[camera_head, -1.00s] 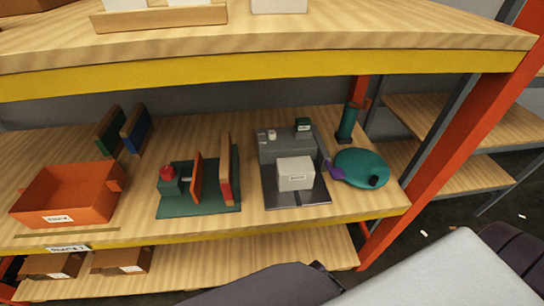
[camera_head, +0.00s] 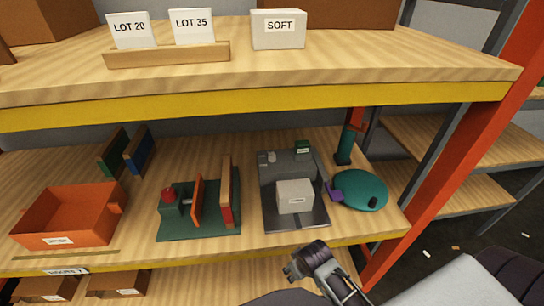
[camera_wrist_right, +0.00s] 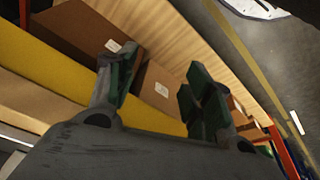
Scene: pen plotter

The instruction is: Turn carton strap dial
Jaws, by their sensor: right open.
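A grey machine (camera_head: 287,166) stands on the middle shelf with a white labelled carton (camera_head: 295,196) on its base. A small pale knob (camera_head: 271,157) and a dark green labelled block (camera_head: 303,147) sit on its raised back; I cannot tell for sure which part is the strap dial. A teal round body (camera_head: 362,190) with a black knob and a purple part is beside it on the right. My right gripper (camera_head: 301,262) is below and in front of the shelf edge, touching nothing. In the right wrist view its fingers (camera_wrist_right: 158,88) are apart and empty. My left gripper is not in view.
The yellow shelf edge (camera_head: 250,98) overhangs above; an orange post (camera_head: 440,180) is at right. Brown cartons (camera_wrist_right: 155,88) lie beyond the fingers in the wrist view.

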